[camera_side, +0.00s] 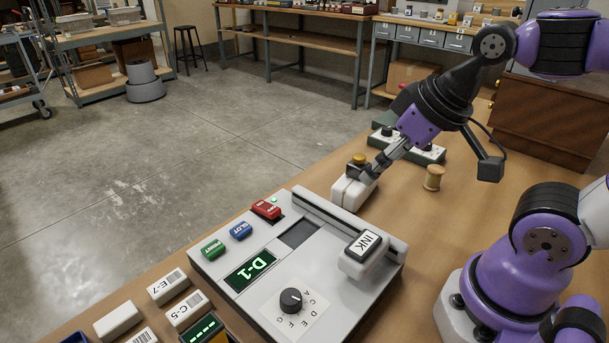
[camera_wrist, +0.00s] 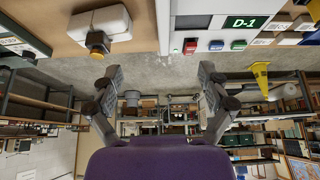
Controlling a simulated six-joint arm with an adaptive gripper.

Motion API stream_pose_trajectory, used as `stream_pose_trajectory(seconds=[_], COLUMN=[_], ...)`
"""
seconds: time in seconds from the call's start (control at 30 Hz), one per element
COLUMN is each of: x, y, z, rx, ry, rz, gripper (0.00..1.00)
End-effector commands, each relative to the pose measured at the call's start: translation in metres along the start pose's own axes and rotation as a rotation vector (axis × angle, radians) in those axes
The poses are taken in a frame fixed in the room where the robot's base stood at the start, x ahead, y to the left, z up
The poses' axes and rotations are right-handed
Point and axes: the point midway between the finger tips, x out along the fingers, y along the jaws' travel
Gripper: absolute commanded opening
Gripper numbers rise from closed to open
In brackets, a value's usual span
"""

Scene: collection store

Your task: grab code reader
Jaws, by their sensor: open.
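A white blocky device with a dark end and an amber button (camera_side: 353,190) lies on the bench behind the labelling machine. It may be the code reader, but no marking confirms this. It also shows at the upper left of the wrist view (camera_wrist: 97,24). My gripper (camera_side: 368,170) is low beside it in the side view, its fingers partly overlapping it. In the wrist view my gripper (camera_wrist: 158,78) is open, fingers wide apart with nothing between them. The device lies beyond the left finger. A small device with a green display (camera_side: 205,329) is at the front edge.
The labelling machine (camera_side: 240,294) shows D-1 and carries an INK block (camera_side: 364,244). White blocks marked E-7 (camera_side: 167,287) and C-5 (camera_side: 187,311) lie left of it. A wooden spool (camera_side: 433,178) stands right of my gripper, near a knobbed grey box (camera_side: 428,154).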

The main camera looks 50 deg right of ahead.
Motion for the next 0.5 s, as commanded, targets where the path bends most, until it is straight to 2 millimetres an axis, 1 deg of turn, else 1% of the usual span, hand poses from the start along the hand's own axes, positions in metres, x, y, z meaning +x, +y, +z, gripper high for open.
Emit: stream_pose_trajectory(seconds=[0.23, 0.33, 0.37, 0.43, 0.47, 0.5], x=[0.000, -0.001, -0.002, -0.002, -0.002, -0.001], y=[-0.001, -0.008, -0.013, -0.029, -0.039, -0.054], z=[-0.001, -0.009, -0.013, -0.028, -0.036, -0.045], rx=[0.000, -0.001, -0.001, 0.001, 0.003, 0.004], ry=[-0.001, -0.022, -0.035, -0.076, -0.097, -0.132], rz=[-0.001, -0.018, -0.027, -0.052, -0.064, -0.078], gripper=[0.90, 0.90, 0.90, 0.90, 0.90, 0.90])
